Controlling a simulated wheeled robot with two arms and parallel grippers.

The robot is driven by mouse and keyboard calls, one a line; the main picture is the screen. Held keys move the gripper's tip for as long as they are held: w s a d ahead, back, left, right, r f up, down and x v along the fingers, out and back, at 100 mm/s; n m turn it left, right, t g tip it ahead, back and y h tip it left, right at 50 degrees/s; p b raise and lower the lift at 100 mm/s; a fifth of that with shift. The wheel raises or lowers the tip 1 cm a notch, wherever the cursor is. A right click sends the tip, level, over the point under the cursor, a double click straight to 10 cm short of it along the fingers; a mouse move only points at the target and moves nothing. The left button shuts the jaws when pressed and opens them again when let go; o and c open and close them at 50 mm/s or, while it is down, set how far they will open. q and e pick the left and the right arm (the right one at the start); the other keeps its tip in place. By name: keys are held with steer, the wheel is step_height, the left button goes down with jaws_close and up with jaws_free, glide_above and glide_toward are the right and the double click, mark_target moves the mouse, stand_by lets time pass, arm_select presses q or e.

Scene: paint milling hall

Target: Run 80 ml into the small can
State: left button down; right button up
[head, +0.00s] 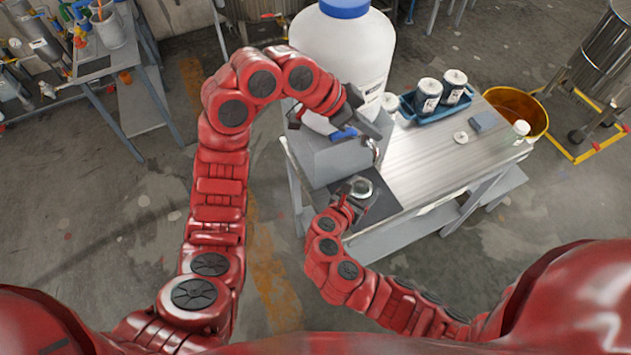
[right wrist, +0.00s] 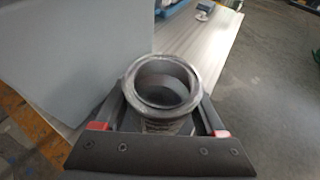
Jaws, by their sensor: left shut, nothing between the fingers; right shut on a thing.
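The small can (head: 362,187) is an open metal can. It shows in the right wrist view (right wrist: 162,88) between my fingers, its inside grey; I cannot make out any liquid. My right gripper (head: 352,194) is shut on it, over the dark mat (head: 380,208); I cannot tell whether the can touches the mat. A big white drum (head: 345,50) with a blue cap sits on a grey stand (head: 338,160). A blue tap handle (head: 344,133) shows at its foot. My left gripper (head: 360,118) is shut and empty, close by the handle; contact is unclear.
An amber basin (head: 515,108) stands at the right end. Bare tabletop lies right of the mat.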

arm_select(q)
steer(key=s+a+f+n+h, duration=0.3)
steer(key=s+f+n, duration=0.5)
steer(key=a+r+n+t+h, duration=0.3)
steer(key=a+n+t, duration=0.3)
steer(key=n, duration=0.6)
steer(key=a, duration=0.2)
steer(key=shift+s+a, duration=0.3)
steer(key=shift+a, duration=0.1)
steer(key=shift+w+t, duration=0.1)
steer(key=shift+t, duration=0.3)
